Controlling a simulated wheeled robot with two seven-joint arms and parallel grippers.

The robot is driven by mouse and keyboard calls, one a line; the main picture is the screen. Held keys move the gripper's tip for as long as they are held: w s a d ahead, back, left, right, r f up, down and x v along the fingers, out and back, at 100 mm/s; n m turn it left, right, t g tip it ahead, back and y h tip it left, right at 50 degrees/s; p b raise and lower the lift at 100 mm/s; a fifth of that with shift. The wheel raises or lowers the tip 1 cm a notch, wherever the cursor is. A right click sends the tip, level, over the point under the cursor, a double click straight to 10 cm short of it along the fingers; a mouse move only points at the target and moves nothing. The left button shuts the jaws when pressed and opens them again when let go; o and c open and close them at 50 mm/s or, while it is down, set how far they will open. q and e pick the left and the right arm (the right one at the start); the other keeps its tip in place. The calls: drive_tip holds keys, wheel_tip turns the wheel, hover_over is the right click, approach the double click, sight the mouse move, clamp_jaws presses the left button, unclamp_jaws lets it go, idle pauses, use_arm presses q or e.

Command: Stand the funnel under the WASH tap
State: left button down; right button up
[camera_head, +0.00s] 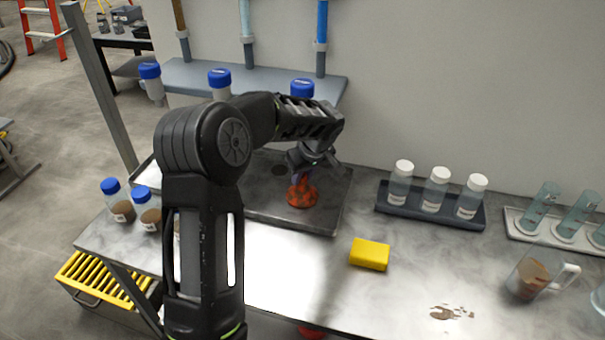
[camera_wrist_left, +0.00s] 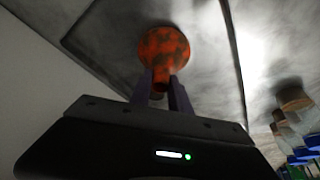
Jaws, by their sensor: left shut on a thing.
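The funnel (camera_head: 302,193) is orange-red with dark blotches. It is on or just above the dark metal tray (camera_head: 325,213), near the tray's front right; I cannot tell if it touches. My left gripper (camera_head: 303,176) comes down over the funnel and is shut on it. In the left wrist view the funnel (camera_wrist_left: 164,48) is between the two purplish fingers (camera_wrist_left: 162,92). Three pipes, brown (camera_head: 180,18), pale blue (camera_head: 246,20) and blue (camera_head: 321,25), come down the wall behind the shelf. No WASH label is readable, and my arm hides part of the area below the shelf.
A yellow sponge (camera_head: 369,254) lies right of the tray. White-capped bottles (camera_head: 435,190) stand in a rack, with cylinders (camera_head: 542,207) and a jug (camera_head: 527,280) farther right. Blue-capped jars (camera_head: 118,200) stand at left.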

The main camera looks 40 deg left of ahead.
use_arm(q)
drive_tip(key=shift+f, duration=0.15)
drive_tip(key=c, duration=1.2)
unclamp_jaws()
drive_tip(key=shift+r, duration=0.2)
drive_tip(key=b+v, duration=0.1)
drive_tip(key=v, duration=1.1)
drive_tip(key=shift+b, duration=0.35)
